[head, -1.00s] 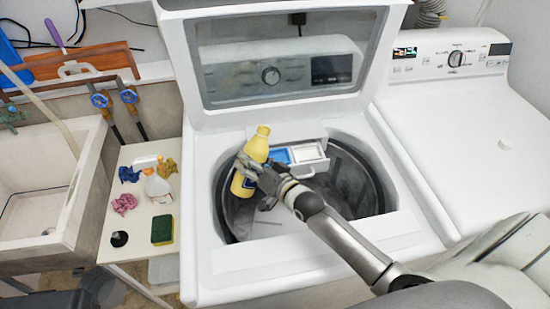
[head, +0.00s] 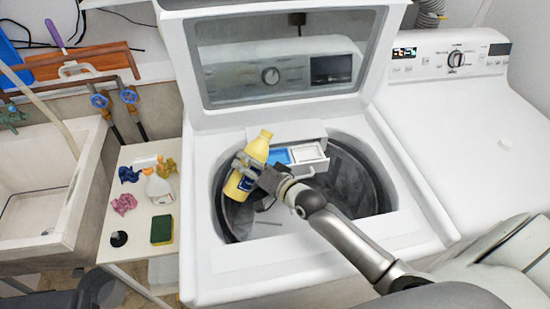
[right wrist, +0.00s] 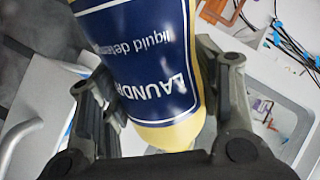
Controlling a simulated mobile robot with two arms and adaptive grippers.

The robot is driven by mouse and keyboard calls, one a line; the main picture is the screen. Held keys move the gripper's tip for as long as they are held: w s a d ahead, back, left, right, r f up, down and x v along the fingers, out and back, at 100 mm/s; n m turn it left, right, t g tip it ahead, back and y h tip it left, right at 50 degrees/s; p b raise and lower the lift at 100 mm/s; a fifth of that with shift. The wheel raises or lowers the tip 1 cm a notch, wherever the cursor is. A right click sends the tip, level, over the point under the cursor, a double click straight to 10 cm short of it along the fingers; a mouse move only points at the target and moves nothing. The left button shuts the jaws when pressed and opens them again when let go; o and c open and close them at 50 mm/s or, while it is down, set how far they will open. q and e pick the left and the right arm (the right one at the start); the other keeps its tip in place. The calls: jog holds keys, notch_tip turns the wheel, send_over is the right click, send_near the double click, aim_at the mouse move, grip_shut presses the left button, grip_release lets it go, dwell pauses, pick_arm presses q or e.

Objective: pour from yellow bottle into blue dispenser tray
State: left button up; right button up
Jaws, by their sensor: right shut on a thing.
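The yellow bottle (head: 247,165) is in the grasp of my right gripper (head: 250,170), above the open washer drum. It tilts with its cap end up and toward the right, near the dispenser. In the right wrist view the bottle (right wrist: 150,70) sits between both fingers, its dark blue label reading laundry liquid detergent. The blue dispenser tray (head: 280,156) is in the pulled-out drawer at the back of the drum opening, just right of the bottle top. I see no liquid flowing. My left gripper is not in view.
A white compartment (head: 308,152) lies beside the blue one. The washer lid (head: 290,60) stands open behind. A small table (head: 140,222) at left holds a spray bottle (head: 159,188), a sponge (head: 161,229) and cloths. A second machine (head: 470,130) stands at right.

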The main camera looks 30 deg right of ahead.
jog(key=shift+w, duration=0.2)
jog(key=shift+s+a, duration=0.1)
jog(key=shift+s, duration=0.1)
jog(key=shift+w+m, duration=0.15)
jog(key=shift+m, duration=0.15)
jog(key=shift+s+a, duration=0.1)
jog(key=shift+s, duration=0.1)
jog(key=shift+w+m, duration=0.15)
jog(key=shift+m, duration=0.15)
jog(key=shift+s+a, duration=0.1)
jog(key=shift+s, duration=0.1)
jog(key=shift+w+m, duration=0.1)
jog(key=shift+m, duration=0.2)
jog(key=shift+a+b, duration=0.1)
jog(key=shift+b, duration=0.25)
jog(key=shift+f+g+y, duration=0.25)
jog(key=shift+g+y, duration=0.05)
